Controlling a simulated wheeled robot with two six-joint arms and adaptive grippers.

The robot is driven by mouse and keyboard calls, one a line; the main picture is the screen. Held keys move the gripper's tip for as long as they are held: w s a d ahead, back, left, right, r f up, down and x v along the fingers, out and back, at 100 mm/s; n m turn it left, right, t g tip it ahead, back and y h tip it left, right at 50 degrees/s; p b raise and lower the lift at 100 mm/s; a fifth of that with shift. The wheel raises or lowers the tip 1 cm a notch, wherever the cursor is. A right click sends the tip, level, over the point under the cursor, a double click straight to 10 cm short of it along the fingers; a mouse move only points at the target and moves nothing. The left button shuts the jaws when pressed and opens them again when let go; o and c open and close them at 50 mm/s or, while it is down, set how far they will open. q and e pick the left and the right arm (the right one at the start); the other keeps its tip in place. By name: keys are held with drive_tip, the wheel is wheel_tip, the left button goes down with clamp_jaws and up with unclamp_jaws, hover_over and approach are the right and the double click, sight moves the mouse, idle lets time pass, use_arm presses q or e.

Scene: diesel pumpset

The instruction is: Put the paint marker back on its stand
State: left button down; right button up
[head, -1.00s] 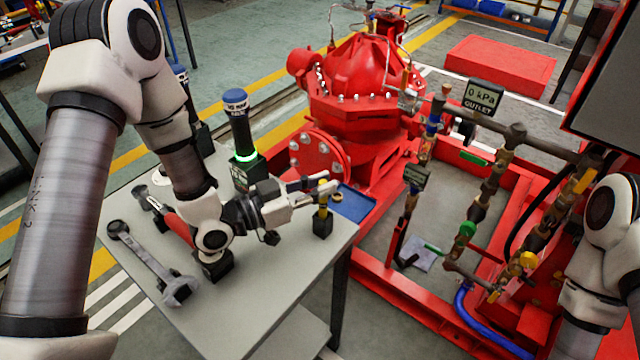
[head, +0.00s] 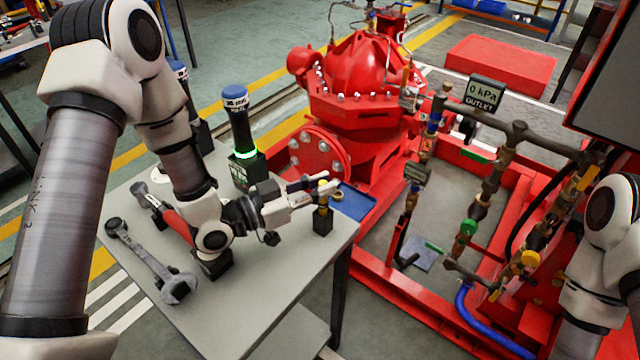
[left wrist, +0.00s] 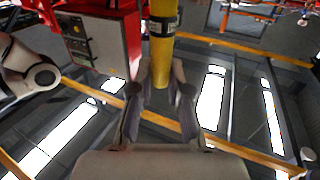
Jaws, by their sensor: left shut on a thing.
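The paint marker (head: 322,211) is a slim yellow stick near the right end of the grey table, upright in the head view. In the left wrist view the marker (left wrist: 163,42) is yellow with a dark band and lies between the fingers. My left gripper (head: 323,187) is shut on the marker's upper part. A small black block (head: 322,226), which looks like its stand, is directly below the marker. I cannot tell whether the marker's lower end is fully seated in it. My right gripper is out of view; only part of the right arm shows.
The red pumpset (head: 365,80) stands close behind and to the right. The table's front is clear.

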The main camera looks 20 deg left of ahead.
use_arm(q)
drive_tip(key=shift+f+b, duration=0.35)
drive_tip(key=shift+f, duration=0.15)
drive_tip(key=c, duration=1)
unclamp_jaws()
drive_tip(key=shift+c, duration=0.2)
wheel_tip(320, 180, up, 10)
